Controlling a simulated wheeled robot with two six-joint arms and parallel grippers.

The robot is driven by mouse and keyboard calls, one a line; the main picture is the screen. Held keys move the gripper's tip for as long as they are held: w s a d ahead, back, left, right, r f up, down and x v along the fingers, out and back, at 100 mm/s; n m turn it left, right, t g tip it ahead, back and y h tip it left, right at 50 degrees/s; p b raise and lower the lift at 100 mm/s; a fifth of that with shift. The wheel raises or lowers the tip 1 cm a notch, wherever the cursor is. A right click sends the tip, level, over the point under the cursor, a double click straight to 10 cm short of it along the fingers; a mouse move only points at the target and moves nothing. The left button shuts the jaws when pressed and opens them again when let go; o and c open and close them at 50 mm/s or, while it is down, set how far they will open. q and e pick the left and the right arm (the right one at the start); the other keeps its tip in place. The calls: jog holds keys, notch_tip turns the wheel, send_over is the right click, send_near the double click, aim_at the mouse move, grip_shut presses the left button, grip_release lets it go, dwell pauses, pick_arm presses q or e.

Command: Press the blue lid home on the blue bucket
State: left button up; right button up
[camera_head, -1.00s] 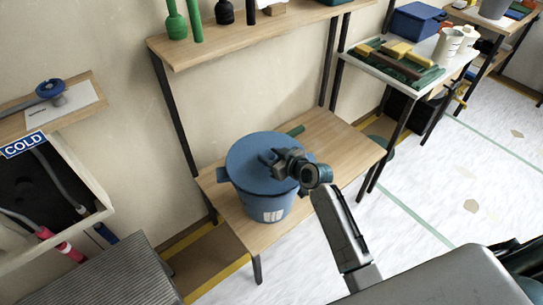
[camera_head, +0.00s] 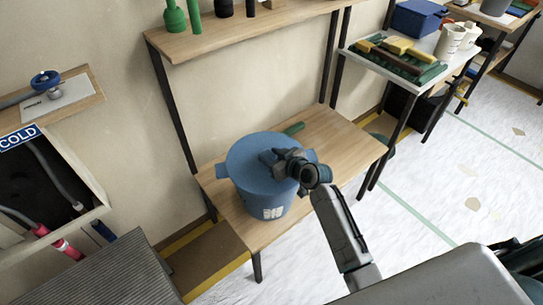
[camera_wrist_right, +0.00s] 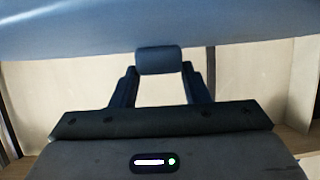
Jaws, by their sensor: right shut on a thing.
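The blue bucket (camera_head: 268,207) stands upright on the wooden table, with a pale label on its front. The round blue lid (camera_head: 250,155) lies over its mouth; I cannot tell if its rim is fully seated all round. My right gripper (camera_head: 276,160) is low over the right part of the lid. In the right wrist view, my right gripper (camera_wrist_right: 158,75) is shut on a small dark blue block (camera_wrist_right: 158,60) just by the lid (camera_wrist_right: 150,25), which looks like the lid's handle. The gripper hides part of the lid in the head view. My left gripper is not in view.
The wooden table (camera_head: 330,150) has free room right of the bucket. A green object (camera_head: 293,129) lies behind the bucket. A shelf (camera_head: 240,35) with bottles hangs above.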

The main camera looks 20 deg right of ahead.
jog(key=shift+f, duration=0.15)
jog(key=o, duration=1.1)
notch_tip(320, 180, up, 4)
send_over(293, 183)
jog(key=shift+b, duration=0.35)
